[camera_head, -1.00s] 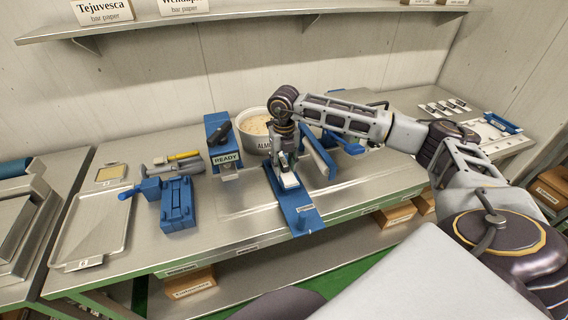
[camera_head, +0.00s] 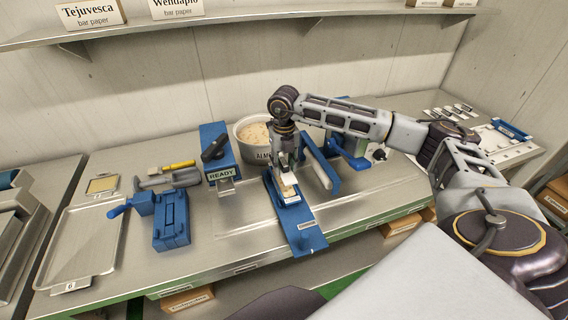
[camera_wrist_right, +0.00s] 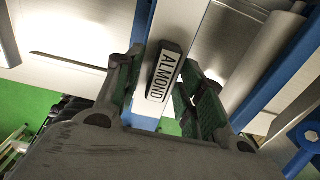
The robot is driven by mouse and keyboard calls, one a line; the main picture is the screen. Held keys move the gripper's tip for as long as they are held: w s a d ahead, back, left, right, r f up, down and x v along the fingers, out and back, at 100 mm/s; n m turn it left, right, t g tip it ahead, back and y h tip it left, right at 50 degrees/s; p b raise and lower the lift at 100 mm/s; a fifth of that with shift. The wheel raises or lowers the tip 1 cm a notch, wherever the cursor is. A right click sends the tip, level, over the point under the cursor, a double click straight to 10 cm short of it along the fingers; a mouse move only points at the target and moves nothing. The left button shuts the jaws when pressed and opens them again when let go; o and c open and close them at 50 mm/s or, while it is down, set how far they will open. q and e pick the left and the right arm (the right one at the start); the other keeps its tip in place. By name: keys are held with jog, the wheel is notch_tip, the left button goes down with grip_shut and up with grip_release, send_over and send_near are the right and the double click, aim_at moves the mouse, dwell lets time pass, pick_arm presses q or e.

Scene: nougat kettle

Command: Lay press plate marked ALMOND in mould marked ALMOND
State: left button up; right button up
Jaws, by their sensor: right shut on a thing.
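My right gripper (camera_head: 287,176) is at the blue mould (camera_head: 305,238) in the middle of the bench. It is shut on the press plate, whose dark grip carries the label ALMOND (camera_wrist_right: 164,75) between the green-padded fingers in the right wrist view. In the head view the pale plate (camera_head: 289,190) shows just below the fingertips, over the mould's channel. The gripper hides part of it, and I cannot tell whether it rests in the mould. The tag on the mould's front strip is too small to read. My left gripper is out of view.
A pot (camera_head: 260,152) of pale mass stands behind the mould. A blue unit marked READY (camera_head: 218,150) stands to its left, and a blue-sided roller part (camera_head: 320,165) to its right. A blue fixture (camera_head: 171,222) and a metal tray (camera_head: 80,240) are farther left.

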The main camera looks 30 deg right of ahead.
jog(key=shift+f, duration=0.2)
jog(key=shift+f+b, duration=1.3)
jog(key=shift+f, duration=0.9)
dwell(0.4)
jog(key=shift+f+b, duration=0.6)
jog(key=shift+b, duration=0.15)
dwell(0.7)
jog(key=o, duration=1.1)
